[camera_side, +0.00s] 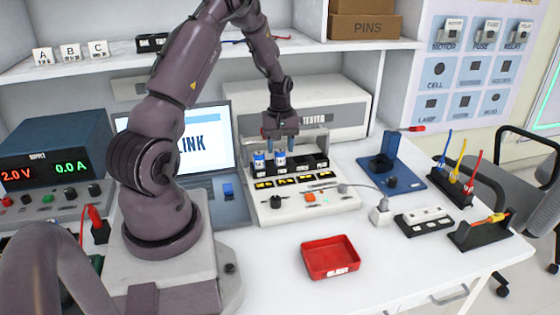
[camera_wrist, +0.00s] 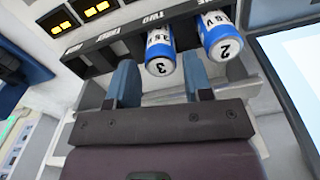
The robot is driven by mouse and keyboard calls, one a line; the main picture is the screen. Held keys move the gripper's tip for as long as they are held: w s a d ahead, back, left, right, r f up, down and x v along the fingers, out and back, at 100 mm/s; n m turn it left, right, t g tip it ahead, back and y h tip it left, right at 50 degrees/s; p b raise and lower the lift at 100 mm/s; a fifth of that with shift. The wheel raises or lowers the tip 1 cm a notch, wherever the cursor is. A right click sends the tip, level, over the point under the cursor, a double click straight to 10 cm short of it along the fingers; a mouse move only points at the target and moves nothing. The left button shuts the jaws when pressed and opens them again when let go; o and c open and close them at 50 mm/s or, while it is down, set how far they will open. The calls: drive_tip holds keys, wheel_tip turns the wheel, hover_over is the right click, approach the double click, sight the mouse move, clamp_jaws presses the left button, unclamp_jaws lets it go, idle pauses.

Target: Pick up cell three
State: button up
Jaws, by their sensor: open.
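Cell three (camera_wrist: 160,52), a blue and white cylinder marked 3, stands in the black slotted holder of the tester (camera_wrist: 100,57). In the side view it is the right one of two cells (camera_side: 280,159). Cell two (camera_wrist: 220,38), marked 2, stands beside it and is the left one in the side view (camera_side: 259,163). My gripper (camera_side: 280,146) is open above cell three. In the wrist view its two blue fingers (camera_wrist: 161,82) lie apart to either side of the cell's near end, and I see no grip on it. Contact cannot be told.
The tester's other slots (camera_side: 310,163) look empty. A red tray (camera_side: 330,259) lies on the bench in front. A laptop (camera_side: 205,145) stands close left of the tester. A blue fixture (camera_side: 388,165) and screwdriver rack (camera_side: 453,187) stand right. The front bench is mostly clear.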

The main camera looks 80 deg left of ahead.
drive_tip(key=shift+f, duration=1.3)
drive_tip(key=c, duration=0.7)
drive_tip(key=shift+a+r, duration=0.1)
